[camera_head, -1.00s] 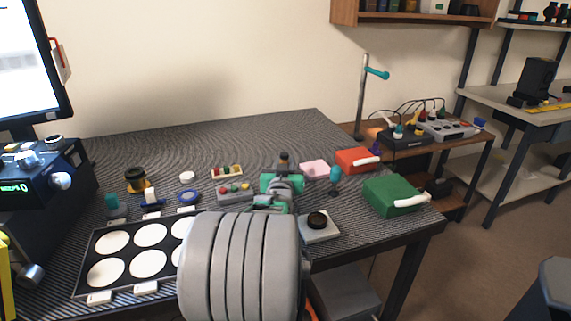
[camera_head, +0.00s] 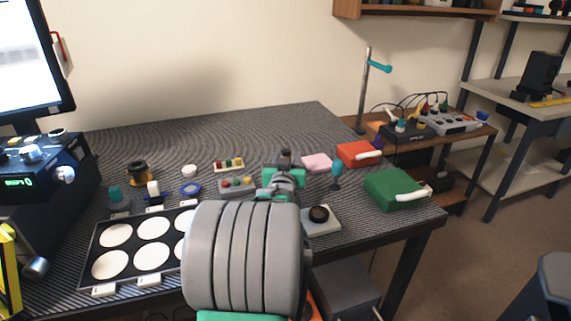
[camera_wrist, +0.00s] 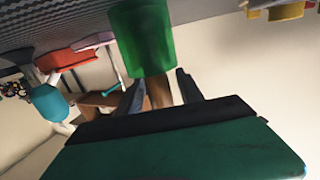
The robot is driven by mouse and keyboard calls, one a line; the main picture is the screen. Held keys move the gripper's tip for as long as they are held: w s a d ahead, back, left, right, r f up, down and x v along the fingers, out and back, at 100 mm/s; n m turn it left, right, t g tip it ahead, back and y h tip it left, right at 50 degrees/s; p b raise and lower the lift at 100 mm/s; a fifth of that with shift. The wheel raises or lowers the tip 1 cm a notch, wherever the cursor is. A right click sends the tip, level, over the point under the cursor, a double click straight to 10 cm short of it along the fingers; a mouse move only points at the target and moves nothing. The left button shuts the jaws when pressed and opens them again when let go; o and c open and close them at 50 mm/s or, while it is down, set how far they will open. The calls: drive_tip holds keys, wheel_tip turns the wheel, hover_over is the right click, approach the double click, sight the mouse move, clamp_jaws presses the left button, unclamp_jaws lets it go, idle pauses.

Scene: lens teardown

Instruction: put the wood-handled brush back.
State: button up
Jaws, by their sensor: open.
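In the wrist view, a brown wooden handle (camera_wrist: 158,93), apparently the brush's, stands between the two fingers of my gripper (camera_wrist: 157,88). The fingers are open, one on each side of it. The handle runs into a green cylinder (camera_wrist: 143,38) that looks like a cup, upside down in this picture. The brush's bristle end is hidden. I cannot tell whether either finger touches the handle. In the head view, my arm covers most of this spot.
A teal-topped item (camera_head: 337,170), a red box (camera_head: 357,153), a green case (camera_head: 390,188) and a white pad with a black disc (camera_head: 320,225) stand to the right on the table. A tray of white discs (camera_head: 110,262) lies left. Bare table (camera_head: 230,125) shows behind.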

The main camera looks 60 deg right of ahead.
drive_tip(key=r+p+v, duration=0.1)
drive_tip(key=v, duration=1.1)
drive_tip(key=shift+d, duration=0.1)
